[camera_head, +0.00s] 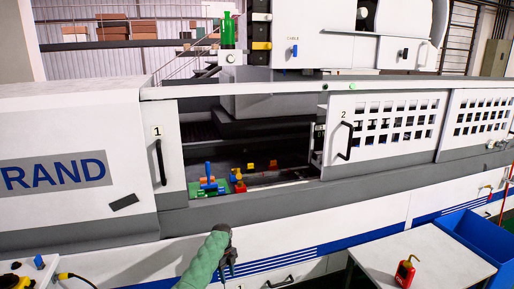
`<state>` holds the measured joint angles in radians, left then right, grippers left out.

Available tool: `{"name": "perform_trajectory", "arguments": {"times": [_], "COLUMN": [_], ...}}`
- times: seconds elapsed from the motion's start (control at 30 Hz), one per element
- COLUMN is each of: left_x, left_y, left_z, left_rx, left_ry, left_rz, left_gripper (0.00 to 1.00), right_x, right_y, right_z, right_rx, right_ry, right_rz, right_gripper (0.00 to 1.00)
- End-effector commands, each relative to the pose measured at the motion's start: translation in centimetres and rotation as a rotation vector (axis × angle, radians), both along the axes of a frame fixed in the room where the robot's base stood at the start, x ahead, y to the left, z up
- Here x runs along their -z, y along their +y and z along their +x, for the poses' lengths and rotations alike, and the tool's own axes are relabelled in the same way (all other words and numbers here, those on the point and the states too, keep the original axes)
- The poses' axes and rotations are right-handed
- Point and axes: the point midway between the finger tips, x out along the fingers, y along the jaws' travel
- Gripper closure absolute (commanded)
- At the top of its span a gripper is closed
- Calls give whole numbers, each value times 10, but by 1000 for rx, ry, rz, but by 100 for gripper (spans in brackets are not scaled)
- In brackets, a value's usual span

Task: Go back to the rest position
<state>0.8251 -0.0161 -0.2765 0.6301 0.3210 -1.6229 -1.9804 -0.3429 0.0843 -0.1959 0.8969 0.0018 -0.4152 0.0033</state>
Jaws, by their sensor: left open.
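My left gripper (231,262) shows at the bottom middle of the head view, at the end of my pale green arm. It is open and I see nothing between its fingers. It is in front of the lower front panel of the large white machine (300,212), below the opening between door 1 (168,150) and door 2 (345,140). My right gripper is not in view.
Inside the machine's opening are coloured fixtures (210,186) and small yellow blocks. At the lower right stands a white table (440,255) with a red bottle (405,272). A blue bin (470,235) is beside it. A yellow-ended cable (65,276) lies at lower left.

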Motion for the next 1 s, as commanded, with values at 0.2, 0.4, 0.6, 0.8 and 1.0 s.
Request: {"name": "perform_trajectory", "arguments": {"times": [0.2,0.4,0.6,0.8,1.0], "left_x": [103,183,253,314,364], "left_y": [6,13,19,27,35], "left_z": [-59,-118,-183,-255,-331], "left_rx": [-232,-450,-666,-883,-1098], "left_ry": [-14,-31,-49,-66,-80], "left_rz": [46,82,109,131,142], "left_gripper": [56,56,56,56,56], "right_x": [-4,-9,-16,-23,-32], "right_y": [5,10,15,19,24], "right_z": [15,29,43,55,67], "right_rx": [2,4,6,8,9], "right_ry": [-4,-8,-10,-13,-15], "right_rz": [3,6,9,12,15], "right_gripper": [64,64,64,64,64]}}
